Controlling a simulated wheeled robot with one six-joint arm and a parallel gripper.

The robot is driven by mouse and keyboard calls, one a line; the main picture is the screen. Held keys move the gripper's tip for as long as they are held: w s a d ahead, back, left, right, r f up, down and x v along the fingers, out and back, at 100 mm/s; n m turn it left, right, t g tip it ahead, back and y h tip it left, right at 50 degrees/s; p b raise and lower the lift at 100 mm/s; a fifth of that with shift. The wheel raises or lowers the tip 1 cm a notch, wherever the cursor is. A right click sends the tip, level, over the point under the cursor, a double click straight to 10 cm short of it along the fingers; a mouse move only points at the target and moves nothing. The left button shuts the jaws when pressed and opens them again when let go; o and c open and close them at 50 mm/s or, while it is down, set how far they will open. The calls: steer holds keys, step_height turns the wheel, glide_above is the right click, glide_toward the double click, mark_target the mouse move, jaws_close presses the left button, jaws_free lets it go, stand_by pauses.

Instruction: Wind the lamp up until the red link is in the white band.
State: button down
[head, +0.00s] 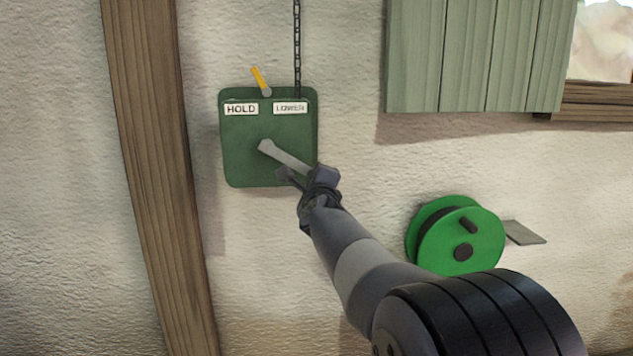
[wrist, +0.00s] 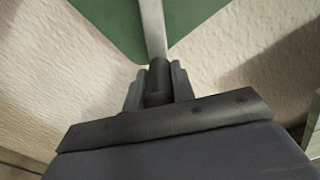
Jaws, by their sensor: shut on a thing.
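A green winch box (head: 240,150) is fixed to the wall, with HOLD and LOWER labels on its upper face. A yellow lever (head: 260,79) at its top tilts to the left, toward the HOLD side. A grey crank arm (head: 283,157) runs from the box's middle down to the right. My gripper (head: 307,178) is shut on the crank's handle at its outer end. In the wrist view the dark handle (wrist: 158,82) sits between my fingers. A dark chain (head: 297,45) rises from the box's top out of the picture. The lamp, red link and white band are not in view.
A wooden post (head: 155,170) stands left of the box. A green reel (head: 462,236) and a small grey plate (head: 523,233) are on the wall at the right. Green shutters (head: 470,55) and a window are at the upper right.

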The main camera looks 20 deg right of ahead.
steer(key=shift+f, duration=0.15)
steer(key=c, duration=1.2)
jaws_free()
steer(key=shift+p+v, duration=0.5)
steer(key=shift+v, duration=4.95)
steer(key=shift+w, duration=0.1)
